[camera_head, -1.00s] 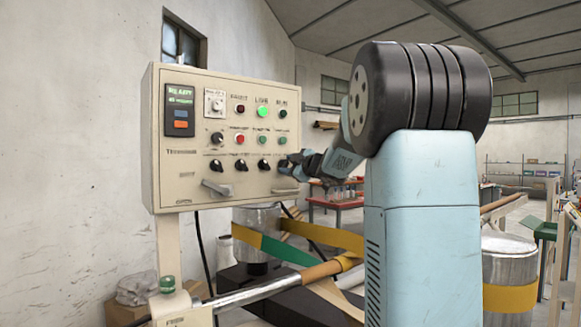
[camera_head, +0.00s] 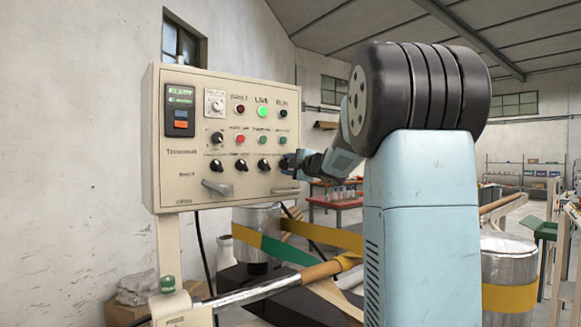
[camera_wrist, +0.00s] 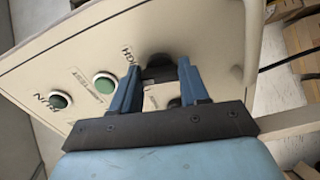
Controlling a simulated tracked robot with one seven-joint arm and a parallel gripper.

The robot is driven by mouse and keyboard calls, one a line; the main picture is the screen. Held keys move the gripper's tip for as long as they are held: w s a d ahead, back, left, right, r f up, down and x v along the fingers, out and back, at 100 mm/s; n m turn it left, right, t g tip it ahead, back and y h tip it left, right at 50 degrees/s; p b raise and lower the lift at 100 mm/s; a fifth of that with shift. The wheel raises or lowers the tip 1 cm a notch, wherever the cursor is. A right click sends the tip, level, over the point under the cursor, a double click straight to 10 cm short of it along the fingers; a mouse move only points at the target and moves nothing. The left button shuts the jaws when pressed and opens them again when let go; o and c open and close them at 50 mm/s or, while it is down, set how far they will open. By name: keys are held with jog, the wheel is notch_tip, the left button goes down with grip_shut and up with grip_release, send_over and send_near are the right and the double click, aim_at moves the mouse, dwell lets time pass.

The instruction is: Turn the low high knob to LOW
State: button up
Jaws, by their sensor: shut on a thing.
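In the wrist view, the two blue fingers of my gripper (camera_wrist: 157,72) are shut on a black knob (camera_wrist: 158,58) on the panel. A partly hidden label beside this knob begins with "H". The knob's pointer direction is hidden between the fingers. In the head view, my gripper covers this knob.
Other black knobs (camera_head: 263,165) stand to the left in the same row. Green buttons (camera_head: 283,140) and a lit green lamp (camera_head: 263,112) sit above. A silver handle (camera_head: 217,187) juts out below. The panel's right edge is close to my gripper.

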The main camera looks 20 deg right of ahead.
jog(key=n, duration=0.4)
jog(key=shift+a+f+n, duration=0.1)
jog(key=shift+f+n, duration=0.1)
jog(key=shift+n, duration=0.1)
jog(key=n, duration=0.4)
jog(key=shift+f, duration=0.1)
dwell(0.4)
jog(key=o, duration=0.8)
jog(key=shift+w, duration=0.1)
jog(key=shift+o, duration=1.3)
jog(key=shift+r, duration=0.2)
jog(key=s+d, duration=0.2)
jog(key=s, duration=1.1)
jog(key=shift+s+d, duration=0.3)
